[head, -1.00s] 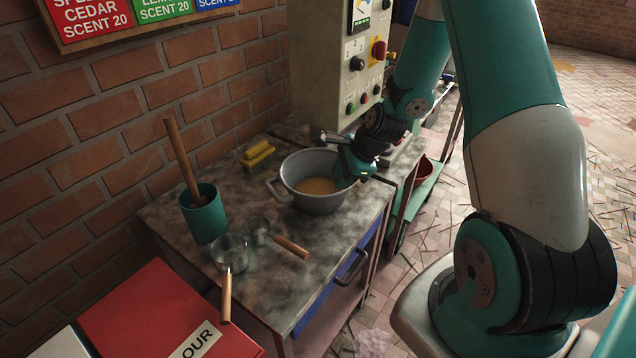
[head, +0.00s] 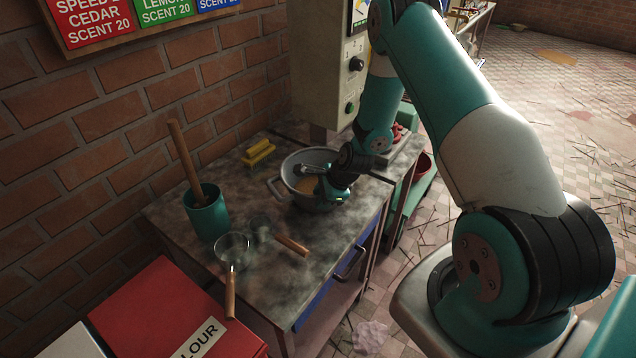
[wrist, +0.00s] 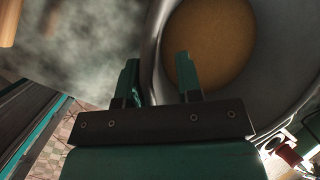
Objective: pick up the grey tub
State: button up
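The grey tub (head: 275,187) is a round, two-handled basin with a tan mass inside, standing upright on the worktable (head: 180,262). Its wall and tan contents (wrist: 212,45) fill the upper right of the wrist view. My gripper (head: 326,188) is at the tub's near right side and covers part of the rim in the head view. In the wrist view, the two fingers of my gripper (wrist: 158,68) are apart, with the tub's rim passing between them. One finger lies over the inside and one outside. Contact with the rim cannot be told.
A control box (head: 322,75) rises at the back. A red box (head: 165,310) is front left.

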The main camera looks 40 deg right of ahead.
grip_shut()
jog(key=shift+r, duration=0.1)
